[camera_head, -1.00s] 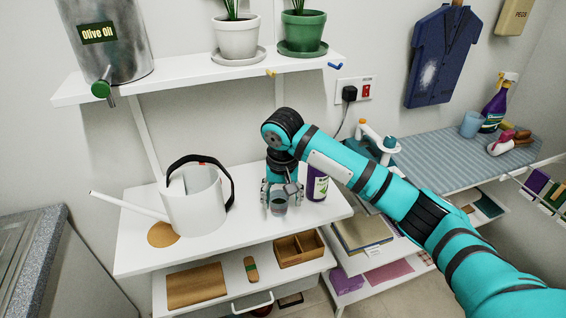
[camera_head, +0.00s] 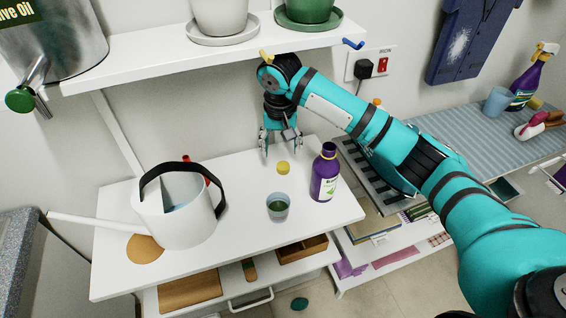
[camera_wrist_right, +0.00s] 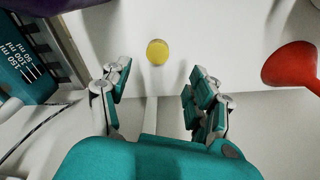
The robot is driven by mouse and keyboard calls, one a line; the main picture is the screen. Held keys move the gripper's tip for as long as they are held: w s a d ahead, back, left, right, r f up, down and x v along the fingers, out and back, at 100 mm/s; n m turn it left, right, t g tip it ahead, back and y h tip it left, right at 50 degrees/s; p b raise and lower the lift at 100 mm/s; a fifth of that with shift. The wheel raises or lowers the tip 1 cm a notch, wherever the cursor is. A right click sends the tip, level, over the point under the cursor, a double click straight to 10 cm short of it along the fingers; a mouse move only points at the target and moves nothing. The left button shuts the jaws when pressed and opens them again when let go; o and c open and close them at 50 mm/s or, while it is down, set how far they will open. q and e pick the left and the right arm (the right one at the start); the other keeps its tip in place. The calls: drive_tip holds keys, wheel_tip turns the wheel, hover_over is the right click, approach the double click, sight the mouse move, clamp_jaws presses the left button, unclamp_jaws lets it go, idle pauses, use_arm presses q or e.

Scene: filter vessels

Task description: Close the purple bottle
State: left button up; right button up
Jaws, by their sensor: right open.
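The purple bottle (camera_head: 325,175) stands upright at the right end of the white table, with a pale label. No cap shows on its dark neck. A small yellow cap (camera_head: 283,168) lies on the table to the left of the bottle. It also shows in the right wrist view (camera_wrist_right: 157,52), ahead of and between the fingers. My right gripper (camera_head: 281,152) is open and empty, just behind the cap and apart from it. Its spread fingers also show in the wrist view (camera_wrist_right: 158,82). My left gripper is out of view.
A cup with greenish liquid (camera_head: 277,207) stands in front of the cap. A white watering can (camera_head: 172,215) stands at left, with a red object (camera_head: 187,159) partly hidden behind it. A white shelf (camera_head: 215,58) with pots hangs above my right gripper.

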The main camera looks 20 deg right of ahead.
sight(283, 166)
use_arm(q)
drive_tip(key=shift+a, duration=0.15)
use_arm(e)
drive_tip(key=shift+s, duration=0.15)
drive_tip(key=shift+f, duration=0.8)
drive_tip(key=shift+w+f, duration=0.2)
drive_tip(key=shift+f, duration=0.1)
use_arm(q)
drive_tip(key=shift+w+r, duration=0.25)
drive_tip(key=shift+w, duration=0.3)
use_arm(e)
drive_tip(key=f, duration=0.1)
drive_tip(key=f+p, duration=0.1)
drive_tip(key=f, duration=0.2)
drive_tip(key=shift+w+d+f+p, duration=0.1)
drive_tip(key=shift+d+p, duration=0.25)
drive_tip(key=shift+w+f, duration=0.1)
drive_tip(key=shift+f, duration=0.4)
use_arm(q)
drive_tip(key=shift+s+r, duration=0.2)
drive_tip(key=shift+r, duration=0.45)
use_arm(e)
drive_tip(key=shift+c, duration=0.4)
